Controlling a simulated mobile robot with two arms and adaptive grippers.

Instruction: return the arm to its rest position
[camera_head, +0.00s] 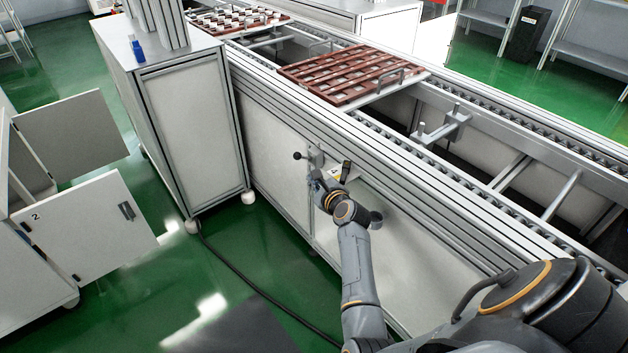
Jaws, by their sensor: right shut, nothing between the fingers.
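My right arm reaches in from the lower right, bends at the bottom and points up and away along the conveyor's side panel. My right gripper (318,183) is at its far end, in front of the panel and below the conveyor's top edge. It is small in the view, and it is shut and empty. I cannot tell whether it touches the panel or the small fittings beside it. My left gripper is not in the view.
The conveyor (440,165) runs diagonally and carries a brown slatted tray (345,72). A wheeled cabinet (190,125) stands left of the gripper. An open white door marked 2 (85,235) is further left. Green floor (240,260) is free between them, with a black cable across it.

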